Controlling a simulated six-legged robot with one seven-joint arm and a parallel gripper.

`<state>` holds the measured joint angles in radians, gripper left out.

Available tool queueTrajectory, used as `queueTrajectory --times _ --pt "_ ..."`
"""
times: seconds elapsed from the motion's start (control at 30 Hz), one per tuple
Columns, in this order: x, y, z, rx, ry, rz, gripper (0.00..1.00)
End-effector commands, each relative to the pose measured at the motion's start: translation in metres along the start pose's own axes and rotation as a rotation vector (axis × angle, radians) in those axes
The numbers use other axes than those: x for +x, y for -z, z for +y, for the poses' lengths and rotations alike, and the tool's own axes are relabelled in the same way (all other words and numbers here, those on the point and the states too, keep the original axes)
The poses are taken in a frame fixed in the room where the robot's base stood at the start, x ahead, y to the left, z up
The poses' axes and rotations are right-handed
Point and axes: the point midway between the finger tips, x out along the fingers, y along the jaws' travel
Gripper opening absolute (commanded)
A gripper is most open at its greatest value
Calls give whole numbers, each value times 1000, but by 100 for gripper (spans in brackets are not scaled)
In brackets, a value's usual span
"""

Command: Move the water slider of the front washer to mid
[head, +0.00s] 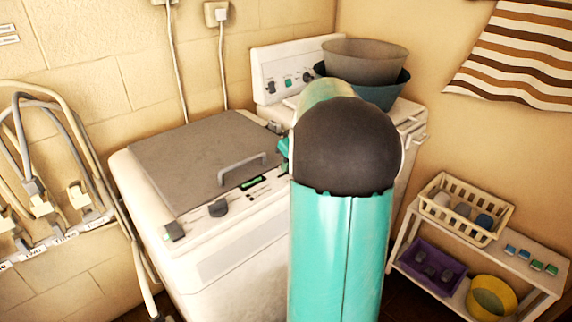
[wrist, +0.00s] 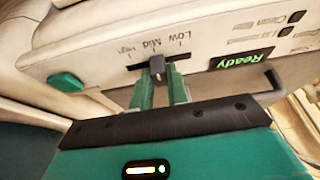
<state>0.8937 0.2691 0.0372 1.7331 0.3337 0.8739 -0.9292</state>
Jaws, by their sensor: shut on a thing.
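The water slider (wrist: 157,64) is a small dark knob in a short slot on a white control panel (wrist: 95,55) in the wrist view. High, Mid and Low are printed above the slot from left to right. The knob stands near the middle of the slot, about under the Mid mark. My gripper (wrist: 159,75) is shut on the knob, with one green finger on each side. In the head view my arm hides the slider and most of the gripper. A white washer with a grey lid (head: 190,150) shows left of my arm.
A green Ready display (wrist: 241,59) is right of the slider, and a green button (wrist: 67,82) is left. A second white machine (head: 300,50) carries stacked basins (head: 365,58). A shelf (head: 525,262) with baskets stands at right. Hoses (head: 75,140) hang at left.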

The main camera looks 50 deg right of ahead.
Motion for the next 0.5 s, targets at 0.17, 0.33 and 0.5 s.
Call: queueTrajectory --times 0.17,0.33,0.5 --pt "-1 0 0 -1 -2 2 32" --pt "-1 0 0 -1 -1 1 38" --pt "-2 0 0 -1 -1 1 38"
